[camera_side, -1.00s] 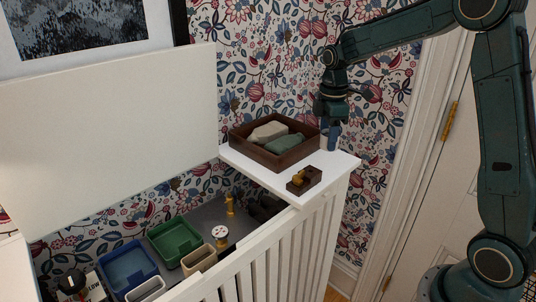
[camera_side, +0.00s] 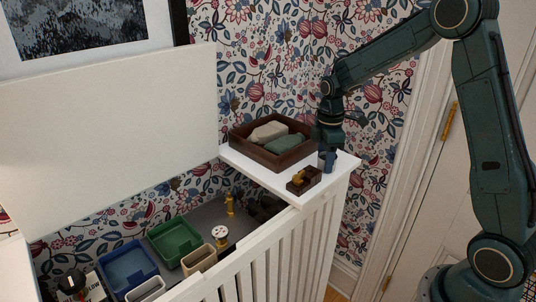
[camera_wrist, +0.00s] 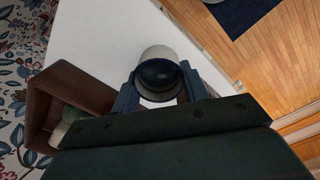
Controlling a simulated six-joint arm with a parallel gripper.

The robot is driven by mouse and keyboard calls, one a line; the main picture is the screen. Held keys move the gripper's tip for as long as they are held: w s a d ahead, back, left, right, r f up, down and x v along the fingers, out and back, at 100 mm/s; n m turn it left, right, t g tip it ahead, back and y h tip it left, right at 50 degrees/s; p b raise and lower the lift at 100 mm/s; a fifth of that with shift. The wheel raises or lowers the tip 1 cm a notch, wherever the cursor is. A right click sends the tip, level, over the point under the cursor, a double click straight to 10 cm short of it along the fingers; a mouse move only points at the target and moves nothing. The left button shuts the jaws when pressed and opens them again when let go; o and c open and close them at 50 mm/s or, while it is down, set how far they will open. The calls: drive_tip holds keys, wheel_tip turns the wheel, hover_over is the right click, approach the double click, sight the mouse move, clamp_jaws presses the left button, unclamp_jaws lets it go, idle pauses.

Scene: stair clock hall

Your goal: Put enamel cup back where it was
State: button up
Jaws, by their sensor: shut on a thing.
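The enamel cup (camera_wrist: 158,54) sits between the two fingers of my gripper (camera_wrist: 160,88) in the wrist view. It has a pale outside and a dark round inside, seen from above. My gripper is shut on it. In the side view my gripper (camera_side: 327,162) points down at the right end of the white ledge (camera_side: 341,164), close to its top. The cup is mostly hidden by the fingers there, and I cannot tell whether it touches the ledge.
A dark wooden tray (camera_side: 254,153) with a beige and a green lump stands left of my gripper. A small dark block with a yellow piece (camera_side: 303,181) lies in front. Below left, an open chest holds a green bin (camera_side: 174,240) and a blue bin (camera_side: 128,270).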

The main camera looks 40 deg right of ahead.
drive_tip(key=shift+f, duration=0.15)
drive_tip(key=o, duration=1)
wheel_tip(320, 180, up, 12)
idle(0.5)
drive_tip(key=shift+s+a, duration=0.1)
idle(0.4)
